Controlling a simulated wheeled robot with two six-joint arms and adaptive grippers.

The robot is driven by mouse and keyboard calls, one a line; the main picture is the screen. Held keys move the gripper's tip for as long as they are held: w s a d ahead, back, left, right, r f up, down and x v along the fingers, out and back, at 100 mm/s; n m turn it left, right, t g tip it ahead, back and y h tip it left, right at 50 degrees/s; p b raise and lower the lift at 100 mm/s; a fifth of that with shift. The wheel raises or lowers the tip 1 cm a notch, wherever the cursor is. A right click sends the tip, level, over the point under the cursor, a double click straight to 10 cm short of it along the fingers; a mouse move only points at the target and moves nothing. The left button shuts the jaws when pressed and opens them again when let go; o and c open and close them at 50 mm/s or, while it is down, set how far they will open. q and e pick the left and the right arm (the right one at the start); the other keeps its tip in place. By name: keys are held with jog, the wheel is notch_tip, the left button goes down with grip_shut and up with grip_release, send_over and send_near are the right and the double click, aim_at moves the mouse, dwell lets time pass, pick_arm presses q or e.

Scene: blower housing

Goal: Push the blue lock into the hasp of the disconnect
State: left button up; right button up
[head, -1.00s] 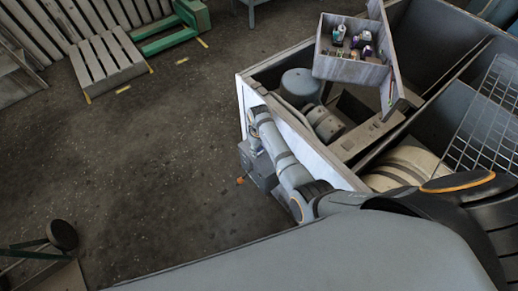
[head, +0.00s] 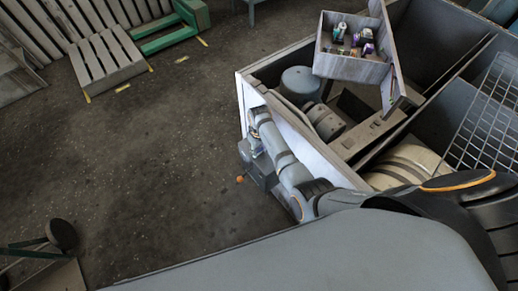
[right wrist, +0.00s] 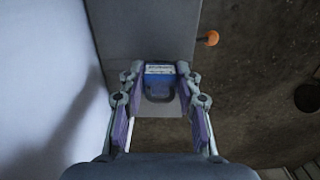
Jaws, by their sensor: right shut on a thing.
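The blue lock (right wrist: 160,70) shows in the right wrist view, with a pale label on its top and a darker loop below. My right gripper (right wrist: 160,76) is shut on it, one finger on each side. The disconnect is a grey box (right wrist: 140,30) with an orange-tipped handle (right wrist: 209,39) at its right. In the head view, the grey box (head: 262,172) hangs on the outer wall of the housing. My right gripper (head: 254,147) is at its upper end, small and partly hidden. The hasp cannot be made out, nor whether the lock touches it. My left gripper is not in view.
The white outer wall (head: 310,143) of the housing runs close beside my right arm. An open box of small cans (head: 352,67) stands over the housing, and a wire grid (head: 490,115) is at the right.

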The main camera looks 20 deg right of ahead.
jog(key=shift+f, duration=0.45)
jog(key=o, duration=1)
notch_tip(320, 180, up, 12)
